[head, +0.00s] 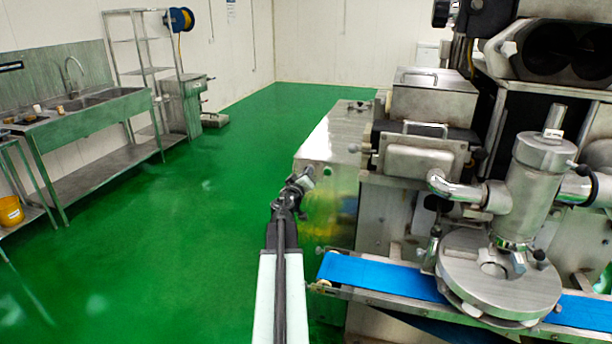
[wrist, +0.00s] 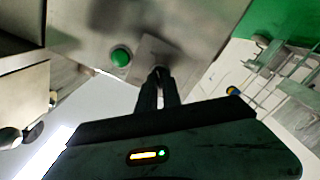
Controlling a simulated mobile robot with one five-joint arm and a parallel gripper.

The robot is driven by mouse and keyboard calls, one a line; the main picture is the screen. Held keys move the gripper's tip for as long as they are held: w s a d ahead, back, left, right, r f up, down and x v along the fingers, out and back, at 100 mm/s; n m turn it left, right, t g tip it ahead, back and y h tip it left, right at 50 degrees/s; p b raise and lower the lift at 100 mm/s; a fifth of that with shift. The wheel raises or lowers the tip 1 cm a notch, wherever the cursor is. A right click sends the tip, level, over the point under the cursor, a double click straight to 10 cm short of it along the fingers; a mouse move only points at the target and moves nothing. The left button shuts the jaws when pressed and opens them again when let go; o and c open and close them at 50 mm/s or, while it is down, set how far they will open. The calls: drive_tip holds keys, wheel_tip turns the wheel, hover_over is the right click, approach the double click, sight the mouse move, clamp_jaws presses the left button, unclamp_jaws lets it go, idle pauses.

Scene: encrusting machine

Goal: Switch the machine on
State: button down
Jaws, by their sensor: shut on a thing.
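The machine (head: 405,205) stands on the right in the head view, with a steel cabinet at its near left end. In the wrist view, a round green button (wrist: 121,57) sits on the cabinet's steel face (wrist: 100,22). Beside it, to the right, is a lighter square plate (wrist: 150,46) with a small dark knob (wrist: 158,70). My gripper (wrist: 159,78) is shut on this knob, which is mostly hidden between the fingertips.
A blue conveyor belt (head: 375,276) and a round steel head (head: 500,275) stick out from the machine to the right of my arm. A sink bench (head: 100,112) and a wire shelf (head: 143,42) stand along the left wall. The green floor (head: 190,215) between is clear.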

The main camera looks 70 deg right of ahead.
drive_tip(key=c, duration=1.5)
unclamp_jaws()
drive_tip(key=a, duration=0.7)
drive_tip(key=shift+s+a, duration=0.25)
drive_tip(key=shift+a, duration=0.1)
